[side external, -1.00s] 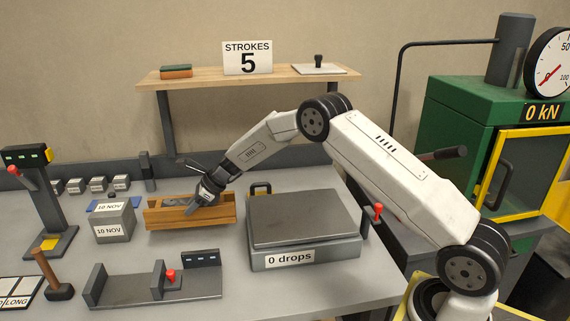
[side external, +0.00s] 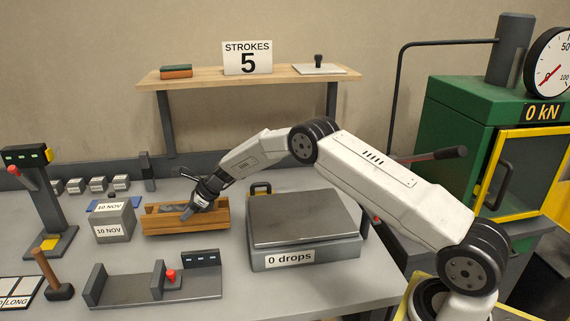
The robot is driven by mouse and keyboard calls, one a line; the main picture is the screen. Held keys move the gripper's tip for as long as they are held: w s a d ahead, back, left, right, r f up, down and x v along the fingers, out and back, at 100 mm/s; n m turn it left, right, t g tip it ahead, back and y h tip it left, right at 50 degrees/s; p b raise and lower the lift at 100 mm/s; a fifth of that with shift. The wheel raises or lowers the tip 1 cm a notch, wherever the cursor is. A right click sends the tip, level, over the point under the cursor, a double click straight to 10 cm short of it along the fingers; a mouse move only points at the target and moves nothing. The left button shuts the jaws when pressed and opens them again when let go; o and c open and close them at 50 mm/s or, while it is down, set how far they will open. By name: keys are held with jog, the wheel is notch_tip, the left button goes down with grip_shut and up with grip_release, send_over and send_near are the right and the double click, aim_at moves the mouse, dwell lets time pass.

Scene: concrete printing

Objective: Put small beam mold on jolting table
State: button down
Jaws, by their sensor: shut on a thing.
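The small beam mold is a wooden trough (side external: 160,224) with grey material inside, on the bench left of the jolting table. My gripper (side external: 187,214) reaches down at the mold's front wall and is shut on it. The fingertips are small here and partly merge with the mold. The jolting table (side external: 300,222) has a flat, empty grey top plate and a front label reading "0 drops". The mold is apart from it, with a narrow gap between them.
A grey block marked "10 NOV" (side external: 115,220) stands just left of the mold. A grey fixture with a red knob (side external: 155,285) lies in front. A yellow-handled item (side external: 260,188) stands behind the jolting table. A shelf (side external: 250,77) spans above the back.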

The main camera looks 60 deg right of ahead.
aim_at(186, 223)
jog(key=shift+w, duration=0.3)
jog(key=shift+f, duration=1.25)
jog(key=shift+f, duration=0.15)
jog(key=c, duration=0.9)
grip_release()
jog(key=shift+s+f, duration=0.2)
jog(key=shift+f, duration=0.1)
jog(key=o, duration=0.4)
jog(key=shift+v, duration=3.9)
jog(key=shift+s+a, duration=0.1)
jog(key=shift+a, duration=0.1)
